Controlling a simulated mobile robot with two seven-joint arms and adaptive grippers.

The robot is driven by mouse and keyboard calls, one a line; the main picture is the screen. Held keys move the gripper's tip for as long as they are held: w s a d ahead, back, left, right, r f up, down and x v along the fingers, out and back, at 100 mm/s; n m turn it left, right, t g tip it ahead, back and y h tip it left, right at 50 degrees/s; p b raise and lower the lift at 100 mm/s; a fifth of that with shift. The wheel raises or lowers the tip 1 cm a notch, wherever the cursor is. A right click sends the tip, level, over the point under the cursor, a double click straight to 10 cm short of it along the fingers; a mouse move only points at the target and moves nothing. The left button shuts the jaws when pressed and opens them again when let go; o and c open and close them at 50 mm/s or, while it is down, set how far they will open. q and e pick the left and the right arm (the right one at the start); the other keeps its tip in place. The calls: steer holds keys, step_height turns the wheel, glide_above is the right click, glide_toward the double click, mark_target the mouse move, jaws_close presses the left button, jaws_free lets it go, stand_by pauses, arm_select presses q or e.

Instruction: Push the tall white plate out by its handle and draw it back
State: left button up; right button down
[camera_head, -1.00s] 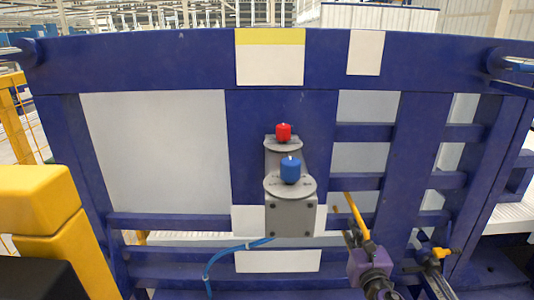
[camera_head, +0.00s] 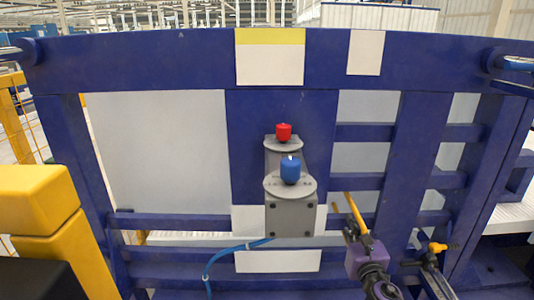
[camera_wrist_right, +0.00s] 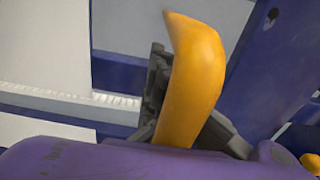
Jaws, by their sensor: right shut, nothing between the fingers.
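A tall white plate (camera_head: 160,150) shows behind the blue frame, most clearly through its left opening. A thin strip of background shows along its left edge. A yellow handle (camera_head: 357,214) slants up at the lower right of the head view. In the right wrist view it is a large orange-yellow bar (camera_wrist_right: 197,75) in front of my dark fingers. How it joins the plate is hidden. My right gripper (camera_head: 357,238), with a purple body, is at the handle's lower part, shut with nothing gripped; contact is not clear. My left gripper is not in view.
The blue frame (camera_head: 180,60) stands across the view. A second yellow-tipped lever (camera_head: 437,248) is at right, a yellow block (camera_head: 40,205) at left.

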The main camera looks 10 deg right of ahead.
steer(key=shift+s, duration=0.15)
steer(key=shift+s+a, duration=0.15)
steer(key=shift+s, duration=0.35)
steer(key=shift+p+v, duration=0.5)
steer(key=shift+v, duration=0.55)
steer(key=shift+s, duration=0.2)
steer(key=shift+s+a, duration=0.15)
steer(key=shift+s, duration=0.1)
stand_by(0.4)
steer(key=shift+s, duration=0.45)
steer(key=c, duration=2.5)
jaws_free()
steer(key=o, duration=1)
